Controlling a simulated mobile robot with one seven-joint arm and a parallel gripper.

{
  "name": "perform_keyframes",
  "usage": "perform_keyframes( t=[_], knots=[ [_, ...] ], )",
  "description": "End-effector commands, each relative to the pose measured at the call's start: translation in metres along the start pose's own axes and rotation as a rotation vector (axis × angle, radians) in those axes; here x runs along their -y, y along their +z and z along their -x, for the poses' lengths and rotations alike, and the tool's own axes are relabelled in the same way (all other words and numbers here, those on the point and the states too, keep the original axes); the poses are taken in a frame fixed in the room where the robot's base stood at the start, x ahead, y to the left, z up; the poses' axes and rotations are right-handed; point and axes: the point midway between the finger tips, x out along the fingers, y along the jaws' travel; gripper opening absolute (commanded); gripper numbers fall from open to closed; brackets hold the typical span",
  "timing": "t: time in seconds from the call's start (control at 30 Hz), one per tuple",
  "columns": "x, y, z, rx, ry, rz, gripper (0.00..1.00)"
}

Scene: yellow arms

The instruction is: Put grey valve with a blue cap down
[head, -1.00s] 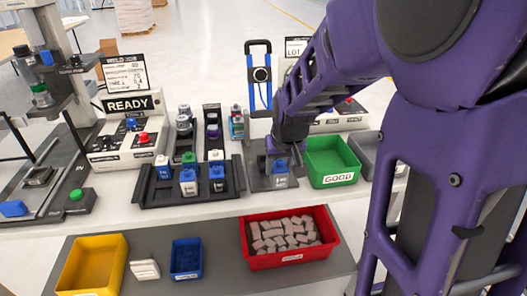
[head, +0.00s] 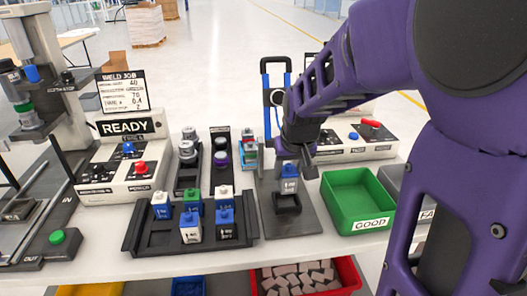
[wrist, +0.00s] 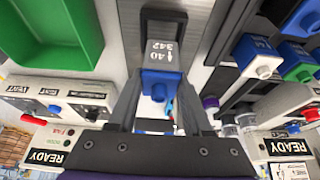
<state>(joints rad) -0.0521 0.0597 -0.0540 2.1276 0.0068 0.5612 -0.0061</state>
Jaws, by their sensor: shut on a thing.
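The grey valve with a blue cap (head: 289,186) is at my gripper (head: 302,160), over the grey plate with a black cradle (head: 288,205). In the wrist view, the valve's grey labelled face (wrist: 164,50) shows with its blue cap below it, between the two fingers of my gripper (wrist: 158,98). The gripper is shut on the valve. The black cradle (wrist: 176,17) shows around the far end of the valve. I cannot tell whether the valve rests on the cradle or is just above it.
A green GOOD bin (head: 357,203) stands just right of the plate. A red bin (head: 347,270) is below the front edge.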

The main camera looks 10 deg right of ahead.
Motion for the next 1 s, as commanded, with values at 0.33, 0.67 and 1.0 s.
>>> perform_keyframes(
  t=[0.33, 0.67, 1.0],
  knots=[
    [0.0, 0.019, -0.045, 0.001, 0.0, 0.0, 0.0],
    [0.0, 0.019, -0.047, -0.001, 0.0, 0.0, 0.0],
    [0.0, 0.02, -0.049, 0.0, 0.0, 0.0, 0.79]
  ],
)
